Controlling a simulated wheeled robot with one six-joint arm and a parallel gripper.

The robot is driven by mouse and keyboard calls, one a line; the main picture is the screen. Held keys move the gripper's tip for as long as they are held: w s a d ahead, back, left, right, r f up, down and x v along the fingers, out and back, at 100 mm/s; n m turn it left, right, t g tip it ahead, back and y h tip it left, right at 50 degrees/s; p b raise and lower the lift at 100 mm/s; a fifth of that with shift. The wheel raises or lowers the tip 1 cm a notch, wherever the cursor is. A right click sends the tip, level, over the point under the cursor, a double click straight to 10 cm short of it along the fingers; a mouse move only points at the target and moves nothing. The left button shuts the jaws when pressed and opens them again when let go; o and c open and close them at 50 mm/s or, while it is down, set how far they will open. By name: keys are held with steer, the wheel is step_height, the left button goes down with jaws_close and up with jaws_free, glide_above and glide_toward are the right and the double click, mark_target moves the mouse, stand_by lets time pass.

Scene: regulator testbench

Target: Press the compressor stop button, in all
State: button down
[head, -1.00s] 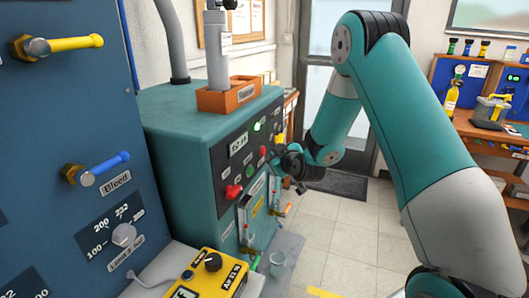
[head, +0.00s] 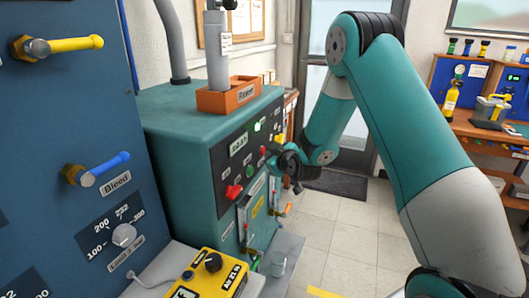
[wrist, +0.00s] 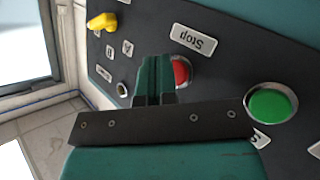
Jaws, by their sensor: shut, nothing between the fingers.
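The compressor is a teal cabinet (head: 178,115) with a dark control panel left of centre in the head view. The wrist view shows its red stop button (wrist: 181,73) beside an upside-down "Stop" label (wrist: 194,40). My gripper (wrist: 155,72) is shut and empty, its fingertips just in front of the panel and partly covering the red button's left side. I cannot tell whether the fingertips touch the button. In the head view, my gripper (head: 272,156) is small and close to the panel, near a small red button (head: 263,150).
A green button (wrist: 271,105) sits right of the red one in the wrist view, and a yellow knob (wrist: 102,22) at upper left. A red knob (head: 233,192) is lower on the panel. A blue panel (head: 70,140) and a yellow box (head: 212,274) stand nearer; floor (head: 345,225) is clear.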

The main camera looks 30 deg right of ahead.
steer(key=shift+w+a, duration=0.25)
steer(key=shift+w, duration=0.1)
stand_by(0.3)
steer(key=shift+s, duration=0.1)
steer(key=shift+s+d+b, duration=0.5)
steer(key=shift+s+b, duration=0.15)
steer(key=shift+b, duration=0.05)
steer(key=shift+d, duration=0.1)
steer(key=s+d+b, duration=0.1)
steer(key=s+b, duration=0.1)
steer(key=s+d+b, duration=0.2)
steer(key=b, duration=0.1)
stand_by(0.4)
